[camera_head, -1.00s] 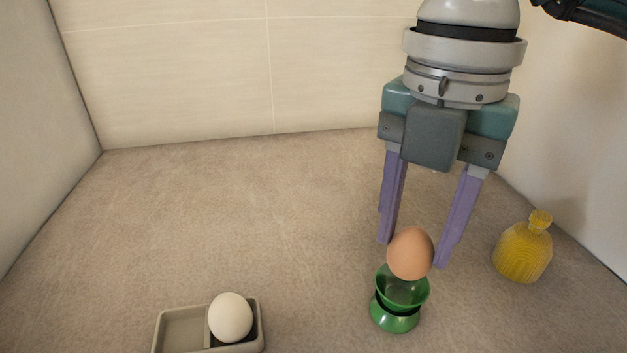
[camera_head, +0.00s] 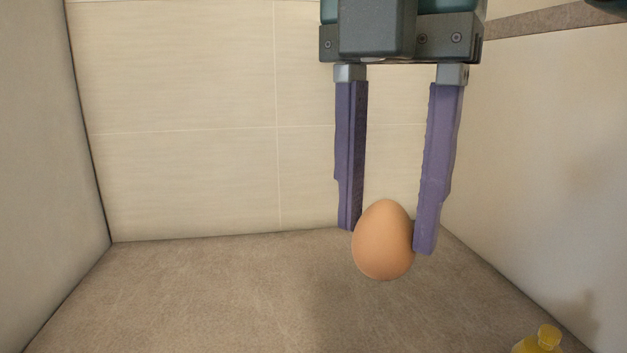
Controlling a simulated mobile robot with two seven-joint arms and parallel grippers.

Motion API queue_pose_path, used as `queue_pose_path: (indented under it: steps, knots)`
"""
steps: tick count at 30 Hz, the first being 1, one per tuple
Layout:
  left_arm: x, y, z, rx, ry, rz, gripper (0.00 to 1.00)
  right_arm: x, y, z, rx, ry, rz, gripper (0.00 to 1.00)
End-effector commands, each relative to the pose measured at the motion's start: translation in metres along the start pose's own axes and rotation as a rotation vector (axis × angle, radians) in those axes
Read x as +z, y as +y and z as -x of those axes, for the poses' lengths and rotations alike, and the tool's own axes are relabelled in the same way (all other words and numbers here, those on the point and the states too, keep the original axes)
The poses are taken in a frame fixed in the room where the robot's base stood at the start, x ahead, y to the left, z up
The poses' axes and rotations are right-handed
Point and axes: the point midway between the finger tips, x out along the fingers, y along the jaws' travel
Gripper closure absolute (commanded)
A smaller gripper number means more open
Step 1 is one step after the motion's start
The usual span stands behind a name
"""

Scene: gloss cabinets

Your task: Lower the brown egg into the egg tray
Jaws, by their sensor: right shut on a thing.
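The brown egg (camera_head: 382,243) hangs in the air, held upright between the purple fingertips of my right gripper (camera_head: 387,236). The gripper points straight down and is shut on the egg, with the egg's lower part sticking out below the fingers. The egg tray is out of view in the current head view. My left gripper is not in view.
The top of a yellow bottle (camera_head: 541,340) shows at the bottom right edge. A tiled back wall (camera_head: 190,120) and side walls at left and right close the space in.

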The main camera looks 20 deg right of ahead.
Motion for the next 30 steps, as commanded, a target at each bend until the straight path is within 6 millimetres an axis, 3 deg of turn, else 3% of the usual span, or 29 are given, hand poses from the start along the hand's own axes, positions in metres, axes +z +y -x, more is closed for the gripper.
queue_pose_path:
  steps: [5, 15, 30]
  knots:
    - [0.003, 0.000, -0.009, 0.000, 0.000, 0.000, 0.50, -0.028, 0.028, -0.016, 0.001, 0.000, 0.005, 0.71]
    - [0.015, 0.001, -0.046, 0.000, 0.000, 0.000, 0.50, -0.069, 0.071, -0.066, 0.001, 0.000, 0.001, 0.71]
    - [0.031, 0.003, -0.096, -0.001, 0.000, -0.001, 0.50, -0.113, 0.117, -0.138, 0.002, -0.002, 0.000, 0.71]
